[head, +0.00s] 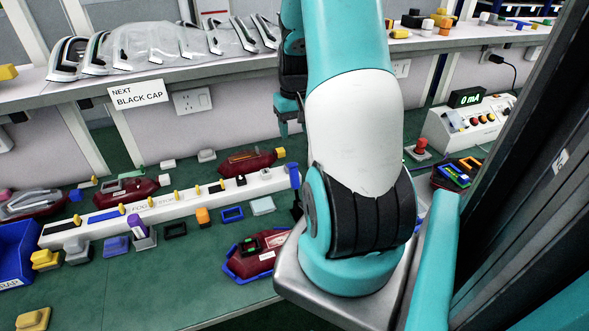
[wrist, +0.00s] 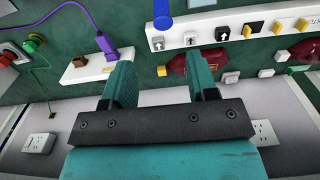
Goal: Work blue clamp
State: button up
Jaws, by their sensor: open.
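A blue clamp (head: 294,174) stands at the right end of the long white rail (head: 262,183) on the green bench. It appears to be the blue upright part at the top edge of the wrist view (wrist: 163,15), partly cut off. My gripper (head: 287,128) hangs above and behind the rail's right end, apart from the clamp, and is partly hidden by my arm. In the wrist view my gripper (wrist: 150,48) is open, with nothing between its two teal fingers. A dark red lamp (wrist: 193,62) lies partly behind the right finger.
Another red lamp (head: 258,262) in a blue holder lies in front of the rail. A blue bin (head: 14,262) stands at the left. A control box reading 0 mA (head: 466,122) stands at the right. A shelf (head: 215,62) with clear covers runs behind. A purple plug (wrist: 112,50) trails a cable.

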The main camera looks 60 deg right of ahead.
aim_at(294, 169)
notch_tip(294, 169, down, 16)
jog(key=shift+a+f+p, duration=0.1)
jog(key=shift+f+p, duration=0.05)
jog(key=shift+p, duration=0.95)
